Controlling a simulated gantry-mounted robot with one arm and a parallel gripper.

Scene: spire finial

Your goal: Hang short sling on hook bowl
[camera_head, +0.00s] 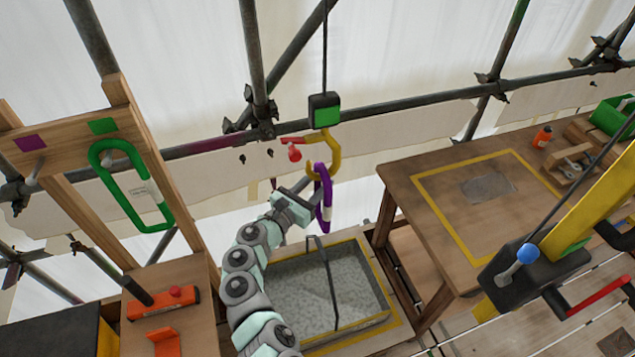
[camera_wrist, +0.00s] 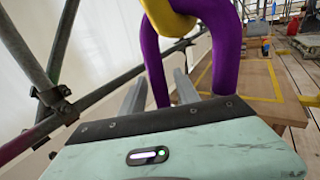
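The yellow hook (camera_head: 331,152) hangs from a black and green block (camera_head: 324,110) on a cable. The purple sling (camera_head: 325,205) hangs at the hook's bowl in the head view. In the wrist view the purple sling (camera_wrist: 226,50) arches at the yellow hook (camera_wrist: 168,16), with one strand on either side. My gripper (camera_head: 309,187) is at the sling, just below the hook. In the wrist view my gripper (camera_wrist: 162,84) has its fingers apart, one on each side of the left strand, with a slight gap seeming to show. The exact seating of the sling is partly hidden.
A grey tray (camera_head: 290,290) with a handle is below the hook. A green sling (camera_head: 107,180) hangs on a wooden rack at left. Scaffold poles (camera_head: 400,105) run behind. A wooden table (camera_head: 430,200) stands at right, with a yellow post (camera_head: 585,205) in front.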

